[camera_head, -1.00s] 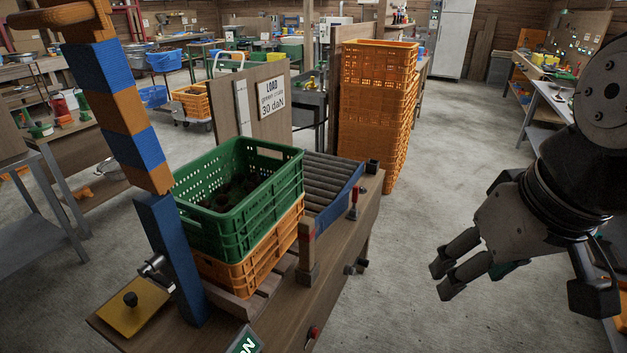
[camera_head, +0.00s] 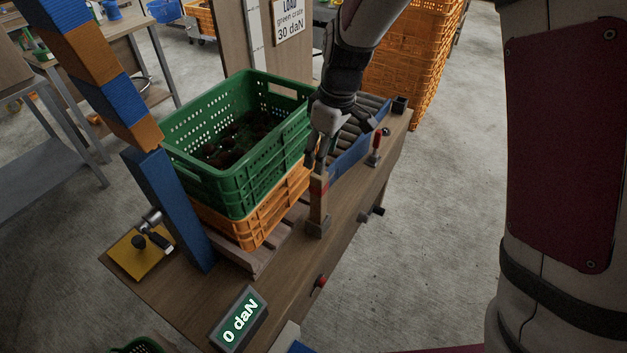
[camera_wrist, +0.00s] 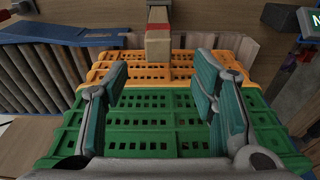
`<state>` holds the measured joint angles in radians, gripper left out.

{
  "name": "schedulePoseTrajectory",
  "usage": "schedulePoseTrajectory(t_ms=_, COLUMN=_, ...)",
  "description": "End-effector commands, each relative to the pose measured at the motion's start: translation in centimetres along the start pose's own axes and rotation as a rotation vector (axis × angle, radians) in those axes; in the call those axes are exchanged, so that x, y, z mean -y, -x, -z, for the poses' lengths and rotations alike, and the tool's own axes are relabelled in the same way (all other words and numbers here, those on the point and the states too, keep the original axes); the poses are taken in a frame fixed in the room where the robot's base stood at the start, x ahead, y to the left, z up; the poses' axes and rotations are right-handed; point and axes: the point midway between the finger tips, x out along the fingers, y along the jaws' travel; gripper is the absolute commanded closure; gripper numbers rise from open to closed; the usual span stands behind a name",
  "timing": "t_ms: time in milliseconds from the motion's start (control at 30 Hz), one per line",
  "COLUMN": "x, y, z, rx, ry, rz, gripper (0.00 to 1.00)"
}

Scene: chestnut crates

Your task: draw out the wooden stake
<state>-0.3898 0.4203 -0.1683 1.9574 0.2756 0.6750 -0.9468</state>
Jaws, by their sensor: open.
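The wooden stake (camera_head: 317,208) stands upright at the near right side of the crates, in a dark foot on the bench, with a red band near its top. In the wrist view the stake (camera_wrist: 158,38) is at the top middle, beyond the fingertips and in line with the gap between them. My gripper (camera_head: 318,163) is just above the stake's top in the head view. In the wrist view my gripper (camera_wrist: 163,84) is open, with nothing between its teal pads. A green crate (camera_head: 236,180) of dark contents sits on an orange crate (camera_head: 262,229) beside the stake.
A blue post (camera_head: 168,205) stands left of the crates. A display (camera_head: 239,318) reads 0 daN. The floor at right is clear.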

Motion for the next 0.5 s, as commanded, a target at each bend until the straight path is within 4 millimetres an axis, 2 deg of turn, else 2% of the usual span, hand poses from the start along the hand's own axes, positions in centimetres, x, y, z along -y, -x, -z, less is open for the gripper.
schedulePoseTrajectory(t_ms=167, x=0.0, y=-2.0, z=0.1, rx=0.004, ry=0.008, rz=0.003, gripper=0.47)
schedulePoseTrajectory(t_ms=400, x=0.0, y=-6.5, z=-0.1, rx=0.006, ry=0.006, rz=0.003, gripper=0.47)
schedulePoseTrajectory(t_ms=500, x=0.0, y=-7.8, z=0.0, rx=0.004, ry=0.008, rz=0.002, gripper=0.47)
